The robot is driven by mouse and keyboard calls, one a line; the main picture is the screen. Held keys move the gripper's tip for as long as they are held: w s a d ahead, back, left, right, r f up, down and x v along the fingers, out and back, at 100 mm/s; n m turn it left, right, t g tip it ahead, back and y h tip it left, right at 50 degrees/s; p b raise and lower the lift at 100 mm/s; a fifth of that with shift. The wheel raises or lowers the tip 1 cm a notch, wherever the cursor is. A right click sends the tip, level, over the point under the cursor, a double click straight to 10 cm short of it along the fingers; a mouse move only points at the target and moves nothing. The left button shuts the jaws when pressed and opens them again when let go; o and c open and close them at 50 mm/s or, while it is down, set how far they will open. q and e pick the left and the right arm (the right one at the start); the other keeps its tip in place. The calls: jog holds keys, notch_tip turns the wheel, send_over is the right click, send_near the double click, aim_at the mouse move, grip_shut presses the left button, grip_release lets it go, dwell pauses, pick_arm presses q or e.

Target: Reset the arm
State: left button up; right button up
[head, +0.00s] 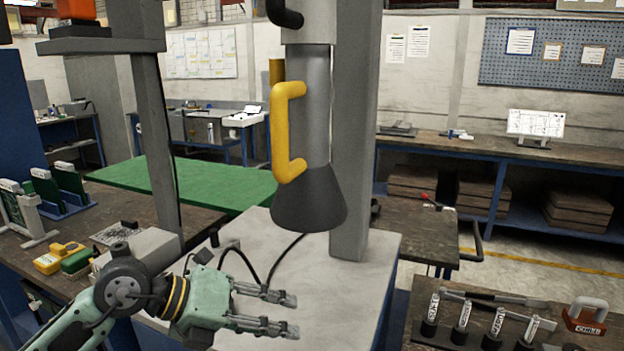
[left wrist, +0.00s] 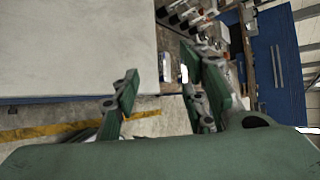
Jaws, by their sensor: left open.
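The microscope arm (head: 318,118) is a grey upright tube hanging over a light table, with a dark cone-shaped lower end (head: 309,200) and a yellow handle (head: 287,132) on its left side. The cone's lower edge is above the tabletop. My left gripper (head: 290,315) is in the lower middle of the head view, below and slightly left of the cone. Its two fingers are apart with nothing between them, and it does not touch the handle. In the left wrist view the open fingers (left wrist: 160,105) also show empty. My right gripper is in neither view.
A grey post (head: 352,130) stands behind the tube, and another post (head: 156,140) is at left. A rack of labelled cylinders (head: 462,322) and a red padlock-like block (head: 586,316) lie at front right.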

pick_arm(q)
jog(key=s+d+r+n+h, duration=0.1)
jog(key=s+d+r+h, duration=0.2)
jog(key=d+r+h, duration=0.35)
jog(key=w+a+r+n+t+h, duration=0.15)
jog(key=a+r+n+t, duration=0.25)
jog(key=r+n+t, duration=0.45)
jog(key=w+a+f+n+t+y, duration=0.4)
jog(key=a+f+n+t+y, duration=0.6)
jog(key=n+y, duration=0.55)
jog(key=s+a+f+n+g+y, duration=0.2)
jog(key=a+f+n+g+y, duration=0.25)
jog(key=a+f+n, duration=0.4)
jog(key=s+f+n+g, duration=0.1)
jog(key=s+f+g, duration=0.8)
jog(key=f, duration=0.7)
jog(key=s+d+f+g+h, duration=0.1)
jog(key=s+f+g, duration=0.3)
jog(key=s, duration=0.5)
jog(key=s+d+f+g, duration=0.1)
jog(key=s+f+g, duration=0.1)
jog(key=s+f, duration=0.5)
notch_tip(320, 180, down, 23)
jog(key=s, duration=0.3)
jog(key=s+a+f+g, duration=0.2)
jog(key=s+f, duration=1.4)
jog(key=f, duration=0.1)
jog(key=shift+s+a+f, duration=0.15)
jog(key=shift+s+a, duration=0.2)
jog(key=shift+a, duration=0.05)
